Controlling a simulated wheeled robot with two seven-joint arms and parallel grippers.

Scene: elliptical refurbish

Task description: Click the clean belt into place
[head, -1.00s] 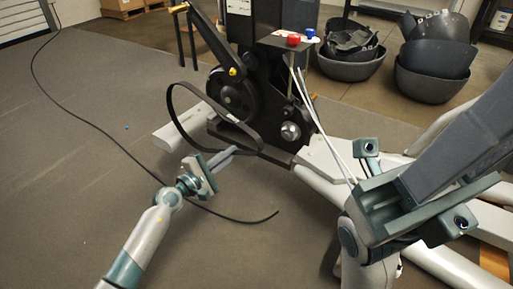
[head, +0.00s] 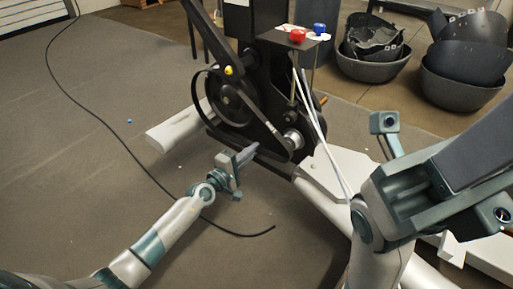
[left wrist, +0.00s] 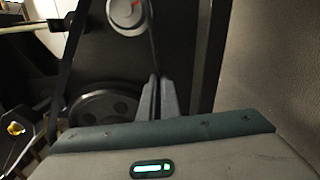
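The black belt (head: 262,118) is a thin loop hanging around the large dark pulley wheel (head: 232,101) of the machine. Its lower right end reaches close to the small silver pulley (head: 293,139); I cannot tell whether it sits on it. My left gripper (head: 252,151) is at the belt's lower strand. In the left wrist view its two fingers (left wrist: 158,98) are close together, with the belt (left wrist: 155,50) running down between them, and the silver pulley (left wrist: 127,14) shows just above. My right arm is at the right; its fingertips do not show.
The machine's white base beams (head: 170,132) spread on the floor. White cables (head: 318,130) run down beside my right arm. Red (head: 298,35) and blue (head: 320,28) knobs top a small plate. Black tubs (head: 462,65) stand behind right. A black cord (head: 120,145) crosses the open floor at left.

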